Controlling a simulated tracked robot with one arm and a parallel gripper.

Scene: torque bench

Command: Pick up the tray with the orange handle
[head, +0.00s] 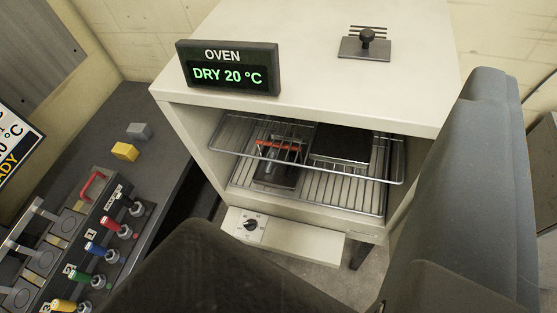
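The tray with the orange handle (286,178) is a small dark tray inside the open white oven (320,80), left of the middle. Its orange-red handle bar (281,143) stands across it on thin supports. Wires of the upper rack (230,150) cross the view of it. It seems to sit on the lower rack (340,195), but I cannot tell for certain.
A second dark tray (341,146) lies on the rack to the right. The oven's walls and top edge frame the opening. A display (228,68) reads "OVEN DRY 20 °C". A dial panel (300,245) is below. A bench with coloured levers (105,250) and blocks (124,151) stands left.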

